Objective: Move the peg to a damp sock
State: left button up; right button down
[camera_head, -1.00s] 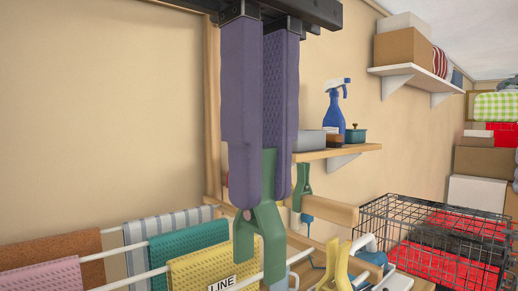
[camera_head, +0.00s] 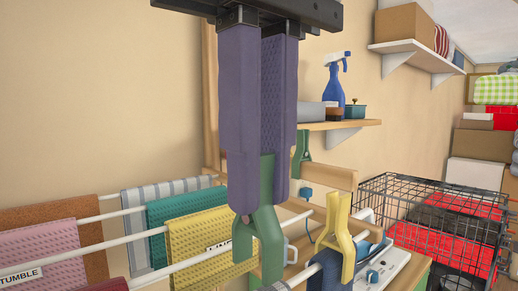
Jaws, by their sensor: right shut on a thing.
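My right gripper (camera_head: 257,198), with two long purple fingers, comes down from the top and is shut on a green peg (camera_head: 262,246). The peg's legs point down, over the front rods of the drying rack. A yellow peg (camera_head: 336,238) stands to the right, legs down over a dark blue cloth (camera_head: 329,272) on the front rod. This cloth may be a sock; the bottom edge cuts it off. Another green peg (camera_head: 301,149) is behind the fingers. My left gripper is out of view.
The rack rods hold a pink cloth (camera_head: 38,256) labelled "TUMBLE", a yellow cloth (camera_head: 208,232) with a partly hidden label, a teal cloth (camera_head: 158,222) and a striped cloth (camera_head: 137,200). A wire basket (camera_head: 432,200) stands right. A shelf (camera_head: 340,125) holds a spray bottle (camera_head: 334,92).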

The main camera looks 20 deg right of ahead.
aim_at(259, 230)
jog(key=shift+f+b, duration=0.55)
jog(key=shift+f, duration=0.6)
jog(key=shift+f+b, duration=0.75)
jog(key=shift+f, duration=0.7)
jog(key=c, duration=1.7)
grip_release()
jog(key=shift+o, duration=0.2)
